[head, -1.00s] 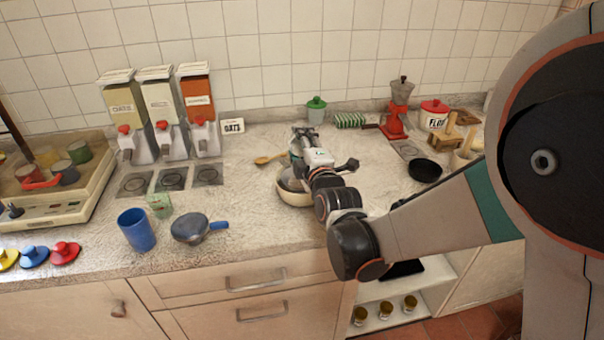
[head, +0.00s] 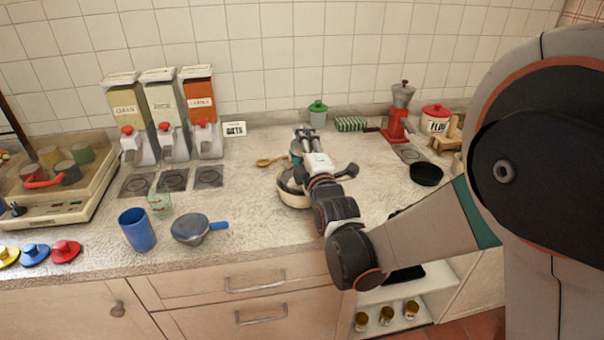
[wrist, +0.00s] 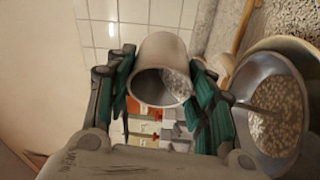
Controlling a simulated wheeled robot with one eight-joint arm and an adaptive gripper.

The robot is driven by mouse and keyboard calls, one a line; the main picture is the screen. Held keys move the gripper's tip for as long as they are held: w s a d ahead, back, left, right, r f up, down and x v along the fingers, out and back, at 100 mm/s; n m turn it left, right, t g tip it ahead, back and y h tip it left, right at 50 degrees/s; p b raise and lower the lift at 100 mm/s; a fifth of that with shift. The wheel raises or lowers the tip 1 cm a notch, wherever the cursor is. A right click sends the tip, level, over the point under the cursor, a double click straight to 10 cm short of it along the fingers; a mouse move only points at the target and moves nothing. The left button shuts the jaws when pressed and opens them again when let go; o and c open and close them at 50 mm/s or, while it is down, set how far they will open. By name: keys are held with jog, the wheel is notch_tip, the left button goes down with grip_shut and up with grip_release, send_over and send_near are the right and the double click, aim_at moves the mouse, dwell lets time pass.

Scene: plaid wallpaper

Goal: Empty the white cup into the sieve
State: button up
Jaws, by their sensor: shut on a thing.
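My gripper (head: 305,134) is over the far side of a cream bowl (head: 291,201) on the counter. In the wrist view, its green-padded fingers are shut on the white cup (wrist: 163,47), one on each side. The cup is tilted with its mouth facing the wrist camera, and some pale grains show inside near its right wall. A grey round vessel, seemingly the sieve (wrist: 252,75), sits in the bowl and holds similar grains. It is just right of the cup in the wrist view, apart from it. In the head view my gripper hides most of the cup.
A wooden spoon (head: 270,162) lies behind the bowl. A blue cup (head: 137,230) and a grey blue-handled pan or strainer (head: 189,229) stand to the left, near a clear green glass (head: 160,203). A black pan (head: 426,174) is to the right.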

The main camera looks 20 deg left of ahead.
jog(key=shift+s+d+r+n+t+y, duration=0.1)
jog(key=shift+s+r+n+t+y, duration=0.15)
jog(key=shift+r+t+y, duration=0.3)
jog(key=shift+s+r+n+t+y, duration=0.1)
jog(key=shift+r+n+t+y, duration=0.15)
jog(key=shift+r+t, duration=0.35)
dwell(0.9)
jog(key=shift+r, duration=0.2)
jog(key=shift+r, duration=0.3)
